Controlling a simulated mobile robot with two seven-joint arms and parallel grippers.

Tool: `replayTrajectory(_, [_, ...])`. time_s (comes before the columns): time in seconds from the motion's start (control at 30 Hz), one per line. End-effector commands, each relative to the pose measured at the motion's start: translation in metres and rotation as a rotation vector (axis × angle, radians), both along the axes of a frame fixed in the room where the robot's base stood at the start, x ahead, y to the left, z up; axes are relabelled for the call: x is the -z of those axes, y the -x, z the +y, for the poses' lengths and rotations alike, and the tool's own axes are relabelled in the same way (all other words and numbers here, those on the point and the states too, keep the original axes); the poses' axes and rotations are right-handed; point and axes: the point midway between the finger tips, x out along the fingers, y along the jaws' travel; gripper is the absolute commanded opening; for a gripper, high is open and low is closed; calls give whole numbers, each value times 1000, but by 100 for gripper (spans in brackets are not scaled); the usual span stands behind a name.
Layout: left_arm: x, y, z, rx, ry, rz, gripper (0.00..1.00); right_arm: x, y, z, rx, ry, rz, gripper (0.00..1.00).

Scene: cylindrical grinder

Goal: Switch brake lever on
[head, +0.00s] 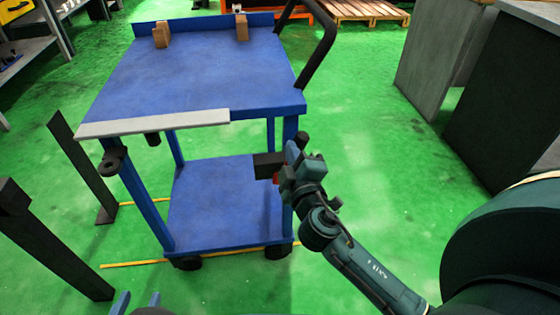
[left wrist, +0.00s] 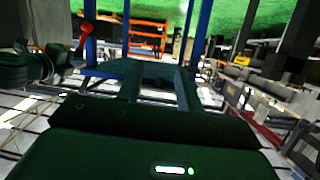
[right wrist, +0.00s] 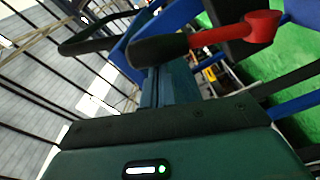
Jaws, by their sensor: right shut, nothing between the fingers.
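The brake lever (right wrist: 228,35) has a red arm and hub and a dark rounded grip. In the right wrist view it lies across the top, pointing left, with the grip over my right fingertips. I cannot tell whether they touch. Red also shows at the left of the left wrist view (left wrist: 85,34); in the head view the lever is mostly hidden behind my right gripper (head: 291,158). That gripper is shut and empty beside the blue cart's (head: 200,75) near right leg. My left gripper (head: 138,301) is open and empty, low in front of the cart; its spread fingers show in the left wrist view (left wrist: 158,82).
The cart's lower shelf (head: 215,200) is empty. Its black handle (head: 318,55) rises at the right. Dark posts (head: 80,165) stand to the left, and grey cabinets (head: 450,60) stand to the right. Green floor (head: 370,150) is clear right of the cart.

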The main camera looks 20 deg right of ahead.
Motion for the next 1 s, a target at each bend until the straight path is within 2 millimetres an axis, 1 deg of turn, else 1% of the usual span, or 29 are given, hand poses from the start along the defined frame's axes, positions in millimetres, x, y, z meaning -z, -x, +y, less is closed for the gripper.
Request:
replayTrajectory(0.03, [3, -2, 0, 3, 0, -28, 36, 5, 1, -4, 2, -28, -6, 0])
replayTrajectory(0.33, [0, -6, -2, 4, 10, -117, 36, 6, 4, -15, 2, -130, -34, 0])
replayTrajectory(1.0, [-3, -6, -2, 4, 14, -134, 36, 6, 5, -18, 5, -147, -37, 0])
